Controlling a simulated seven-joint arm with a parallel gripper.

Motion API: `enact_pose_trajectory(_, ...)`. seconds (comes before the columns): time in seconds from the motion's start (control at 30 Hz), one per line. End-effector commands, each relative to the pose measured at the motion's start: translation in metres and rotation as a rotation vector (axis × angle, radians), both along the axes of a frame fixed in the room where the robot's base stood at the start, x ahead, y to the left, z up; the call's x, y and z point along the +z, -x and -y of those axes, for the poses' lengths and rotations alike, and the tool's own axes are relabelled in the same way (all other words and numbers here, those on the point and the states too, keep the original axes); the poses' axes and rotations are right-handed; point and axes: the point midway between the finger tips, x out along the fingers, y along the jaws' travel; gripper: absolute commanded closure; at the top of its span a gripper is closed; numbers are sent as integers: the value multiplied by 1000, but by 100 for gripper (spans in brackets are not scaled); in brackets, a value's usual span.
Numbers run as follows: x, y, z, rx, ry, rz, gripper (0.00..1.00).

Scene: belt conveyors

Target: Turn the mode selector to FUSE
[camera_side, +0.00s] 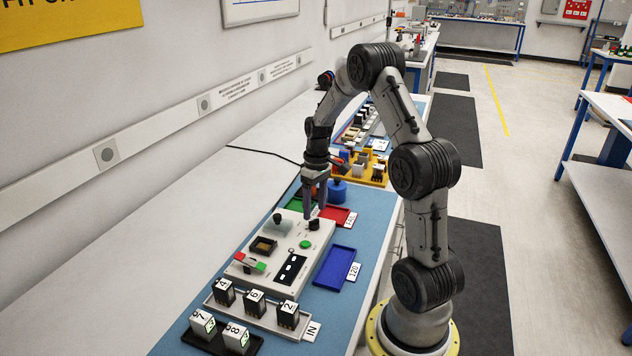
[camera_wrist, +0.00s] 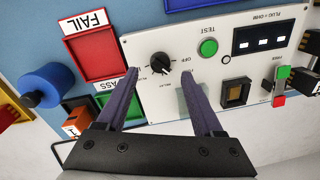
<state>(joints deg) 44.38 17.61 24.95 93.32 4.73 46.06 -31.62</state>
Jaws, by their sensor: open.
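The mode selector is a small black knob (camera_wrist: 160,63) on the white tester panel (camera_wrist: 200,25) in the wrist view. Printed labels surround it; OFF is readable, the others are too small to read surely. I cannot tell surely which label its pointer faces. In the side view the knob (camera_side: 314,225) is at the panel's far right part. My gripper (camera_wrist: 159,75) is open, with its two dark fingers on either side of the knob's position in the picture. In the side view my gripper (camera_side: 314,212) points down just above the knob; contact is not visible.
A green TEST button (camera_wrist: 208,47), a display (camera_wrist: 262,38) and a square socket (camera_wrist: 236,92) share the panel. A red FAIL tray (camera_wrist: 92,50), a green PASS tray (camera_side: 300,203) and a blue cylinder (camera_wrist: 48,84) are nearby. A blue tray (camera_side: 335,267) lies right of the panel.

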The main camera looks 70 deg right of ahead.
Motion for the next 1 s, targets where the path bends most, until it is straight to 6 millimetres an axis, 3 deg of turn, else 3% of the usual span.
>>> enact_pose_trajectory(0.2, 51, 1, 4, 0, 5, 4, 31)
enact_pose_trajectory(0.4, 84, 2, 7, -1, 4, 2, 31)
enact_pose_trajectory(0.6, 99, 2, 7, -1, 2, -1, 31)
enact_pose_trajectory(1.0, 100, 2, 7, 0, 1, 0, 31)
